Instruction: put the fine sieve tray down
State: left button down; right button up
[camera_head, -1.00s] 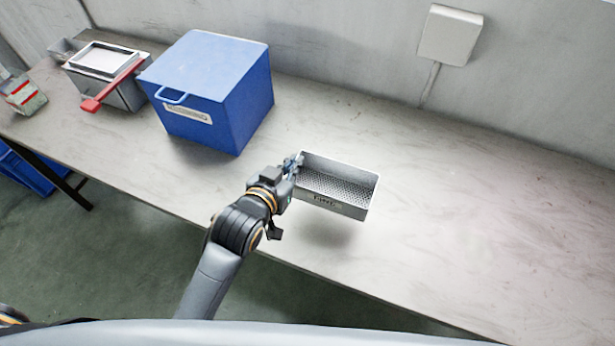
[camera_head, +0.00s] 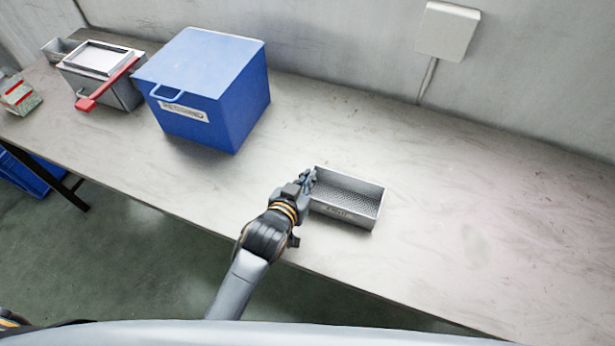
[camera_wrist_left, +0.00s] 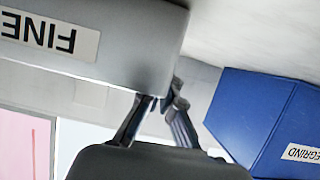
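The fine sieve tray (camera_head: 343,216) is a grey rectangular tray with a perforated floor and a label on its front wall. It sits level at the table's front, on the surface or just above it; I cannot tell which. My left gripper (camera_head: 309,179) is shut on the tray's left end wall. In the left wrist view the tray (camera_wrist_left: 140,45) fills the upper left with its "FINE" label upside down, and the fingers (camera_wrist_left: 163,100) meet its edge. My right gripper is not in view.
A blue box (camera_head: 205,85) with a handle and label stands left of the tray. Further left are a grey container (camera_head: 125,92) with a red handle and smaller items. The table (camera_head: 480,220) is clear to the right. A white wall box (camera_head: 448,32) is behind.

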pick_arm(q)
jog(key=c, duration=1.5)
grip_release()
jog(key=shift+f, duration=0.1)
jog(key=v, duration=1.2)
